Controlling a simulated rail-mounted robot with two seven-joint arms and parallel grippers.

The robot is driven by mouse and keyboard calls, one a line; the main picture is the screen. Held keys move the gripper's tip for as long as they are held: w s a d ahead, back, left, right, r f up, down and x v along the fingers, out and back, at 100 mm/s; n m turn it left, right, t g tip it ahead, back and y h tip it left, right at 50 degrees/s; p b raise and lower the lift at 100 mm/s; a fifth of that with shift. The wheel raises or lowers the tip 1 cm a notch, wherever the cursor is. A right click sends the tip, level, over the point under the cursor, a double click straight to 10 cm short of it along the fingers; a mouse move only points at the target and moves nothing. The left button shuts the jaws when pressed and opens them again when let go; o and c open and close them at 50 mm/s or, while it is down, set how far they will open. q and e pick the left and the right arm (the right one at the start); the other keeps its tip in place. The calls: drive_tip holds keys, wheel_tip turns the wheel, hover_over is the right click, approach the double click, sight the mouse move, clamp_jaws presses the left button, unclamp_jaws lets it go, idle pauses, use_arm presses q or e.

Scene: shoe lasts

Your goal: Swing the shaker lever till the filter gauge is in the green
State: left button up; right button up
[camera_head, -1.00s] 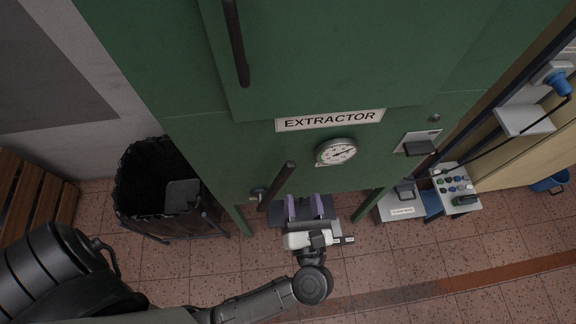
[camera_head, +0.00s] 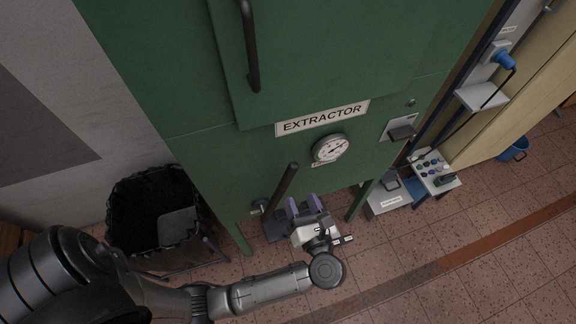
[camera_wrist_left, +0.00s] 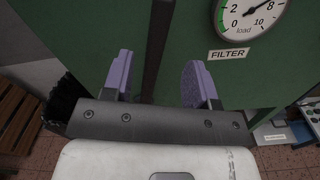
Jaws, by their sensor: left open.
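The shaker lever (camera_head: 280,187) is a dark bar on the lower front of the green extractor, its upper end tilted right in the head view. The filter gauge (camera_head: 330,149) is a round white dial right of it. In the left wrist view, the gauge (camera_wrist_left: 247,14) has a green band at its low numbers on the left, and its needle points near 8, outside the green. My left gripper (camera_head: 305,205) is open, with purple fingers, just right of the lever's lower part. In the wrist view the lever (camera_wrist_left: 160,45) shows between the fingers; contact cannot be told. My right gripper is out of view.
The green extractor cabinet (camera_head: 225,150) fills the middle. A dark bin (camera_head: 150,220) stands at left. A grey box (camera_head: 387,201) and a small control panel (camera_head: 433,172) stand at right. Tiled floor (camera_head: 440,235) is clear at lower right.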

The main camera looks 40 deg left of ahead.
use_arm(q)
drive_tip(key=x, duration=1.1)
drive_tip(key=shift+p, duration=0.4)
drive_tip(key=shift+s, duration=0.1)
drive_tip(key=shift+c, duration=0.3)
clamp_jaws()
